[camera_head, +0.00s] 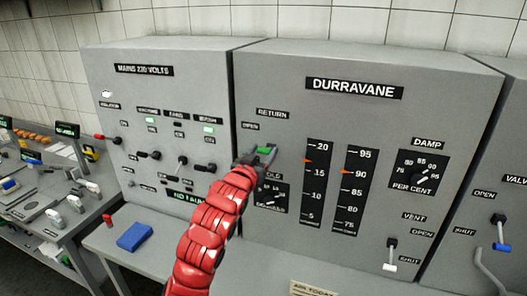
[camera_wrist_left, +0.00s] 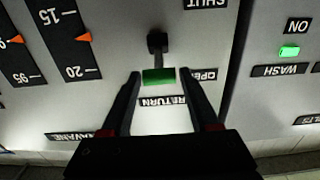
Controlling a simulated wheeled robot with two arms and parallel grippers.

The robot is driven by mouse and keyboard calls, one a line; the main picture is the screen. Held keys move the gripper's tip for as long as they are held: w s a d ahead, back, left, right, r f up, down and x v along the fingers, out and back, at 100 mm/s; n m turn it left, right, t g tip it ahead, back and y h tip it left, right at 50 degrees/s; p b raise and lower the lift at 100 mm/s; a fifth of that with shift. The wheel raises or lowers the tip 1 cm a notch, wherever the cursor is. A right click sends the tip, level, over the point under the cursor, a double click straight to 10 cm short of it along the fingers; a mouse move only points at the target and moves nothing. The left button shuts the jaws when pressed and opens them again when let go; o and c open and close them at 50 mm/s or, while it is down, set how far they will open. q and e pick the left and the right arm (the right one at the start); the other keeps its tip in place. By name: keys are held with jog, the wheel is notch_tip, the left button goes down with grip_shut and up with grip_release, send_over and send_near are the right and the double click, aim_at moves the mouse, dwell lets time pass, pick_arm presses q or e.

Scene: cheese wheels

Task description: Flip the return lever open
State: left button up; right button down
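The return lever has a green tip (camera_head: 266,151) and stands on the grey DURRAVANE panel, below the RETURN label (camera_head: 272,113). In the left wrist view, which is upside down, its green tip (camera_wrist_left: 158,76) is level with the OPEN label (camera_wrist_left: 204,75) and away from the SHUT label (camera_wrist_left: 206,3). My left gripper (camera_head: 259,157) is at the lever, with its red arm rising from below. In the wrist view its dark fingers (camera_wrist_left: 160,74) stand on either side of the green tip, with slight gaps. My right gripper is not in view.
The DAMP dial (camera_head: 419,172) and a white-tipped vent lever (camera_head: 391,257) are to the right on the same panel. The MAINS panel (camera_head: 170,75) with several switches stands left. A blue block (camera_head: 134,236) lies on the ledge below.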

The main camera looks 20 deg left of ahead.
pick_arm(q)
jog(key=shift+w+f, duration=0.1)
jog(key=shift+w, duration=0.1)
jog(key=c, duration=0.5)
grip_shut()
jog(key=b, duration=0.1)
jog(key=g+b, duration=0.1)
jog(key=shift+w+r+b, duration=0.15)
jog(key=shift+r+b, duration=0.15)
jog(key=shift+w+r+g+b, duration=0.1)
jog(key=shift+r+g+b, duration=0.2)
jog(key=shift+g, duration=0.2)
jog(key=o, duration=0.8)
grip_release()
jog(key=shift+o, duration=0.2)
